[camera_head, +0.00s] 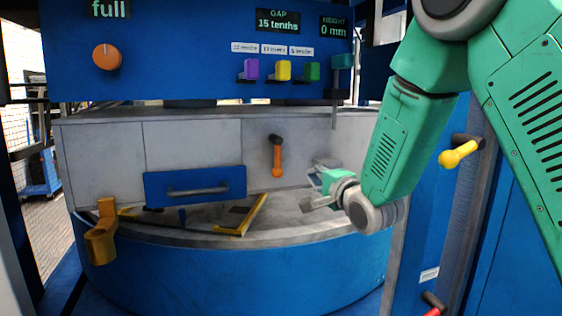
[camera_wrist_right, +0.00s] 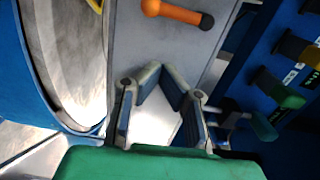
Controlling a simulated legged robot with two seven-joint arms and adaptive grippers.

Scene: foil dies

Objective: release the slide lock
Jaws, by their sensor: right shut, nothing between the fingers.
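Nothing in view is labelled as the slide lock, so I cannot tell which part it is. An orange lever with a dark pivot (camera_head: 277,158) hangs downward on the grey back panel; it also shows at the top of the right wrist view (camera_wrist_right: 175,12). My right gripper (camera_head: 312,200) is in front of the panel, right of and below the lever, apart from it. In the right wrist view its fingers (camera_wrist_right: 161,82) converge, shut and empty. My left gripper is not in view.
A blue plate with a grey handle (camera_head: 194,187) stands in the curved grey tray (camera_head: 290,210). A yellow-brown bracket (camera_head: 101,232) is at the left rim. Purple, yellow and green blocks (camera_head: 283,70) sit above, beside a teal-topped rod (camera_head: 342,61). A yellow-knobbed lever (camera_head: 457,154) is right.

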